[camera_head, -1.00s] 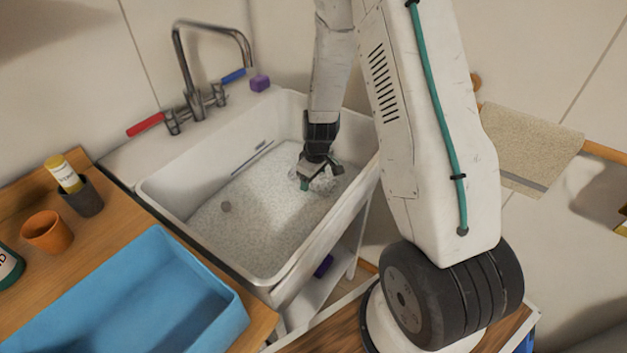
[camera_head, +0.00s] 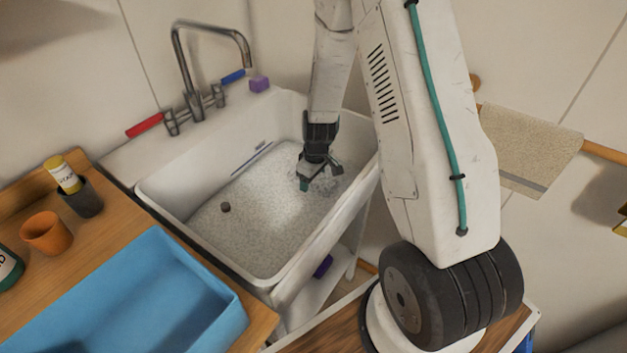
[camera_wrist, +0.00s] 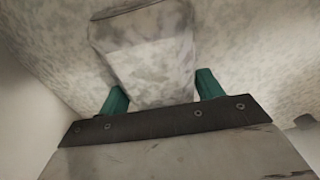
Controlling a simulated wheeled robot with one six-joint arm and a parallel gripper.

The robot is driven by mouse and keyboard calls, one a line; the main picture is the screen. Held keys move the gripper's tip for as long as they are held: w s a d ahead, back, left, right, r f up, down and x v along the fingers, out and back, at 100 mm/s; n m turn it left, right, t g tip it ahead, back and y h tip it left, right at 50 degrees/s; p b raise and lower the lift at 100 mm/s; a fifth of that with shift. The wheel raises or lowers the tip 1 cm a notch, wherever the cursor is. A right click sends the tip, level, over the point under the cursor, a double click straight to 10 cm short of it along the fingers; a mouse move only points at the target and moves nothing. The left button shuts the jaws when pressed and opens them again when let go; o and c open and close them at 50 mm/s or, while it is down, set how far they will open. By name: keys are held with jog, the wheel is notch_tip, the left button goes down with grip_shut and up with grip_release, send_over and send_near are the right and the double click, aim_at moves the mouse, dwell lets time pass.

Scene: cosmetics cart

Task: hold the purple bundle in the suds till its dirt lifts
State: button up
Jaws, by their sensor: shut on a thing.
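My gripper (camera_head: 320,178) reaches down into the white sink (camera_head: 160,205), at the right part of its speckled suds (camera_head: 265,215). In the wrist view my gripper (camera_wrist: 160,92) has its green fingers on both sides of a pale, mottled grey-white block (camera_wrist: 150,60) and is shut on it. No purple shows on this block, so I cannot tell whether it is the purple bundle. In the head view the held thing is hardly visible among the suds and clear ripples by the fingers. A small purple block (camera_head: 259,85) sits on the sink's back ledge, apart from my gripper.
A tap (camera_head: 190,95) with red and blue handles stands behind the sink. A blue tray (camera_head: 205,275), an orange cup (camera_head: 46,232) and a dark holder with a yellow bottle (camera_head: 68,180) are on the left counter. A purple thing (camera_head: 323,266) lies below the sink.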

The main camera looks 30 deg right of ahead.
jog(key=shift+w+d, duration=0.15)
jog(key=shift+d, duration=0.15)
dwell(2.8)
jog(key=shift+a, duration=0.4)
jog(key=shift+d, duration=0.4)
dwell(0.4)
jog(key=shift+r, duration=0.55)
notch_tip(320, 180, up, 22)
dwell(1.8)
dwell(0.4)
